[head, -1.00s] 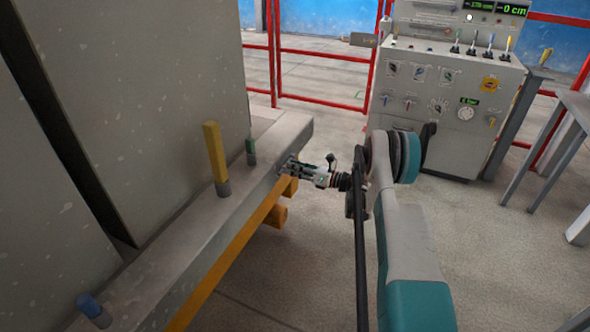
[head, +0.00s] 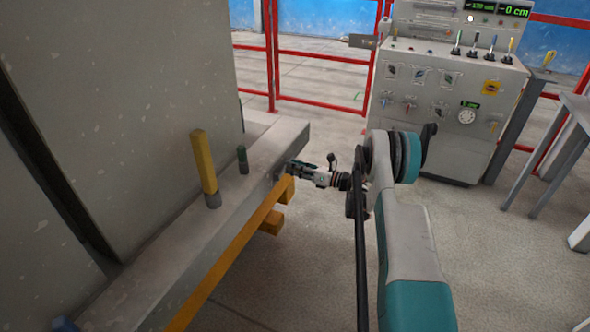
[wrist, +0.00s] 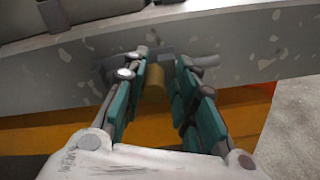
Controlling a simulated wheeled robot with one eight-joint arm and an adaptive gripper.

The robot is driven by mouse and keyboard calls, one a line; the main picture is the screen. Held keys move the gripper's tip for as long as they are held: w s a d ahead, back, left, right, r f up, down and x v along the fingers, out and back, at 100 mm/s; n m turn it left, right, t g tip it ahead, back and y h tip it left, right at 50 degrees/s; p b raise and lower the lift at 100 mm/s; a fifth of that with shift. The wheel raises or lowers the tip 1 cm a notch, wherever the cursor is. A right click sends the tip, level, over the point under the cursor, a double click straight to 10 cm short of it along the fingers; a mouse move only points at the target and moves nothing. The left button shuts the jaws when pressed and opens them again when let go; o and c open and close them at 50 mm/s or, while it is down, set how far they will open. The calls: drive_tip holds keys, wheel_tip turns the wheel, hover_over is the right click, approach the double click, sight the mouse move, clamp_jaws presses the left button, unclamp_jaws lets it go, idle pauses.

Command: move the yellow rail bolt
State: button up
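A yellow post with a grey foot (head: 204,165) stands upright on the concrete rail (head: 255,160) in the head view, left of and apart from my gripper. My gripper (head: 288,170) is at the rail's outer side face, near its far end. In the wrist view, a short yellow cylinder (wrist: 155,84) lies between the fingertips of my gripper (wrist: 160,72). The fingers are spread, with a gap beside the cylinder. I cannot tell whether they touch it, nor which of the yellow pieces is the rail bolt.
A green post (head: 242,159) stands beyond the yellow one, and a blue post (head: 64,325) is at the lower left. An orange beam (head: 232,258) runs along below the rail. A control console (head: 455,95) and red fence (head: 320,54) stand behind.

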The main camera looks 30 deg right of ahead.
idle(0.3)
drive_tip(key=v, duration=1.2)
idle(0.4)
